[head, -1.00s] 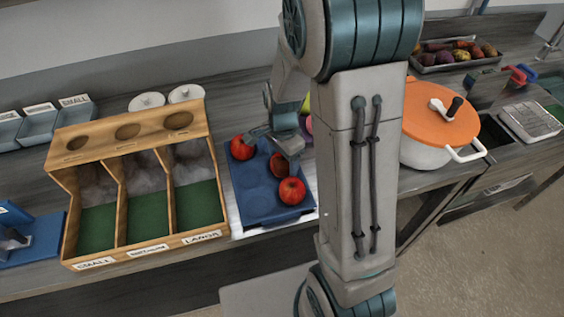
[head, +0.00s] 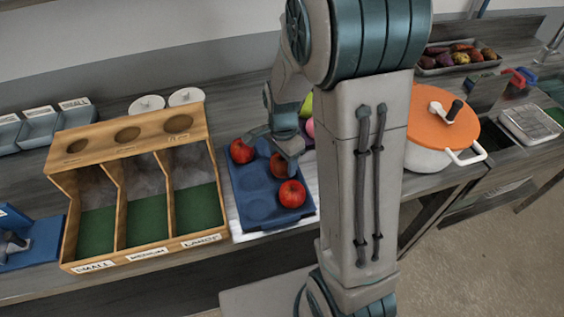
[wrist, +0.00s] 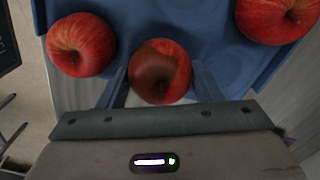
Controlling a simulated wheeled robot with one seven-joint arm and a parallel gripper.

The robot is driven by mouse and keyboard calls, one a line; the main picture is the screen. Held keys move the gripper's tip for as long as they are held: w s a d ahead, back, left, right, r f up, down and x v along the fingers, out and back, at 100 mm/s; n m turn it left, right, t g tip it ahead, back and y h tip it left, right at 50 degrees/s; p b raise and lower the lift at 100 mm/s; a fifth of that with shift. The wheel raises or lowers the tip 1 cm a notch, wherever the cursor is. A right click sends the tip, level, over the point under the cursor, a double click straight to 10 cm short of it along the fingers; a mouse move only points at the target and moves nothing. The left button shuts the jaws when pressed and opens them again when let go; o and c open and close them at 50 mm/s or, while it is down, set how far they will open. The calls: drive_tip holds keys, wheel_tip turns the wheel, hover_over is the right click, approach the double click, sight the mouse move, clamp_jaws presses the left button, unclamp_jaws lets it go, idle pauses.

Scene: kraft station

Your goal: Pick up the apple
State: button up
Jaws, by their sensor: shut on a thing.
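Three red apples sit on a blue tray (head: 247,197) with round hollows. My gripper (head: 275,149) reaches down over the tray from behind. The middle apple (head: 280,168) is between its fingers and partly hidden by them in the head view. In the wrist view, my gripper (wrist: 160,88) is shut on this apple (wrist: 160,66), with one finger against each side. The apple looks low at the tray; I cannot tell if it is clear of it. The front apple (head: 291,194) and the back left apple (head: 242,151) are apart from the fingers.
A wooden sorting box (head: 147,249) with small, medium and large bays stands left of the tray. A white pot with an orange lid (head: 430,118) is right of my arm. Yellow-green and pink items show partly behind my gripper. Produce fills a far tray (head: 428,66).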

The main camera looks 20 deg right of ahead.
wheel_tip(320, 180, up, 3)
drive_tip(key=shift+f, duration=0.15)
drive_tip(key=d+r+b, duration=0.2)
drive_tip(key=d+r, duration=0.5)
drive_tip(key=d, duration=0.4)
drive_tip(key=shift+s+d, duration=0.3)
drive_tip(key=shift+d, duration=0.05)
